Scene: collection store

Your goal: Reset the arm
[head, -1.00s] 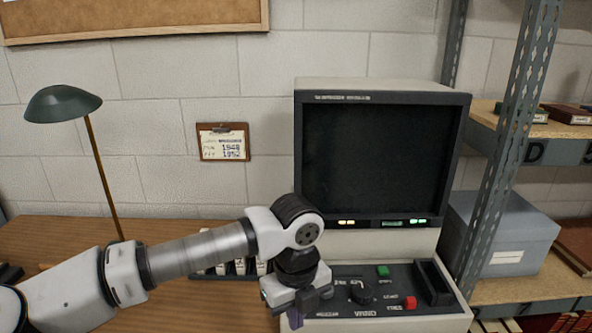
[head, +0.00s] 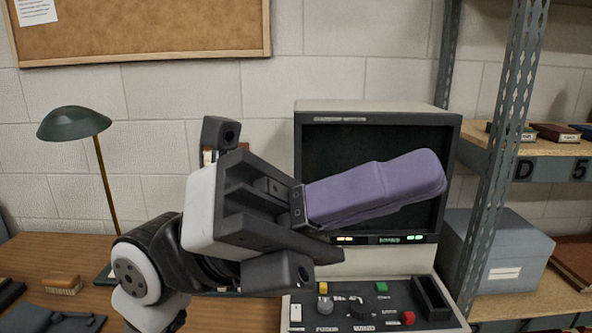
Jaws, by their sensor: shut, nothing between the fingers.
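My gripper (head: 432,175) is raised in the middle of the head view, in front of the reader's dark screen. Its long purple fingers lie together, pointing right and slightly up, with nothing held between them. The dark and white gripper body and wrist are to the left of the fingers, above the desk. The forearm folds down to the lower left. The fingers cover part of the screen, and the gripper body hides most of the wall clipboard.
The microfilm reader (head: 378,112) stands on the desk, its control panel (head: 345,312) below the arm. A green lamp (head: 74,122) stands left. A metal shelf post (head: 505,150) and a blue-grey box (head: 498,250) are right. A brush (head: 62,285) lies lower left.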

